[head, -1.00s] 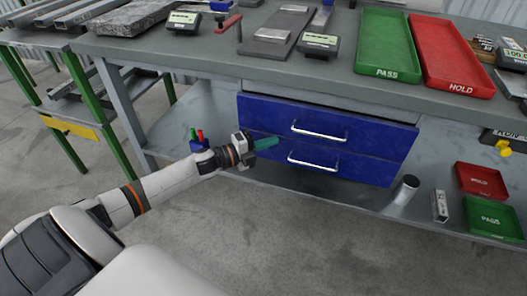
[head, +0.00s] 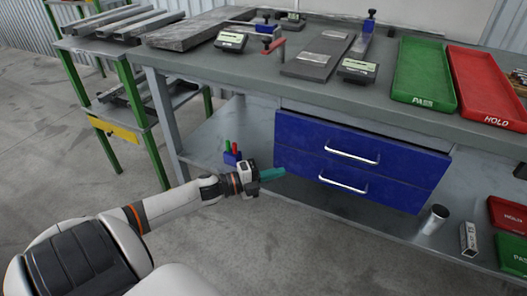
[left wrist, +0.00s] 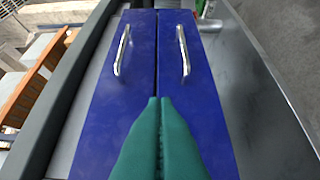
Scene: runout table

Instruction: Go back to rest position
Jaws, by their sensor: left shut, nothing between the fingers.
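My left gripper (head: 272,174) has teal fingers that are shut with nothing between them. It hangs in front of the left end of the blue drawers, below the table top. In the left wrist view the shut teal fingers (left wrist: 160,105) point toward the two blue drawer fronts, with a gap I cannot judge. The upper drawer (head: 350,150) and the lower drawer (head: 343,181) look closed, each with a silver handle. My right gripper is in neither current view.
The grey table (head: 230,80) carries a green PASS tray (head: 425,98), a red HOLD tray (head: 485,115) and gauges. The lower shelf (head: 200,140) holds a small blue holder (head: 232,157), a cylinder (head: 435,218) and small trays. A green-legged rack (head: 110,150) stands left. Floor in front is clear.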

